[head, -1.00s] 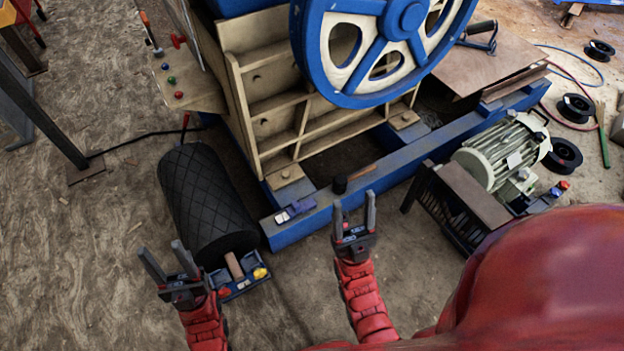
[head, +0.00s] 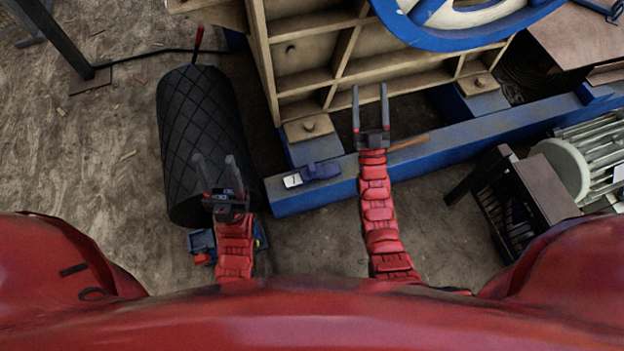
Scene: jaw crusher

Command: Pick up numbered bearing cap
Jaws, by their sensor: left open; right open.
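A small dark-blue piece with a white label (head: 321,171) lies on top of the blue beam (head: 462,150), near its left end. It looks like the numbered bearing cap, but I cannot read a number. My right gripper (head: 370,90) is open and empty, up and to the right of this piece, in front of the beam and the cream frame in the picture. My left gripper (head: 216,160) is open and empty, in front of the lower part of the black roller (head: 196,115). Neither gripper touches the labelled piece.
The cream ribbed frame (head: 300,60) and blue-rimmed wheel (head: 470,35) stand behind the beam. A wooden handle (head: 408,142) lies beside my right wrist. A motor (head: 590,150) and dark slatted guard (head: 500,200) are at right. A blue tray (head: 200,243) is partly hidden by my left arm.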

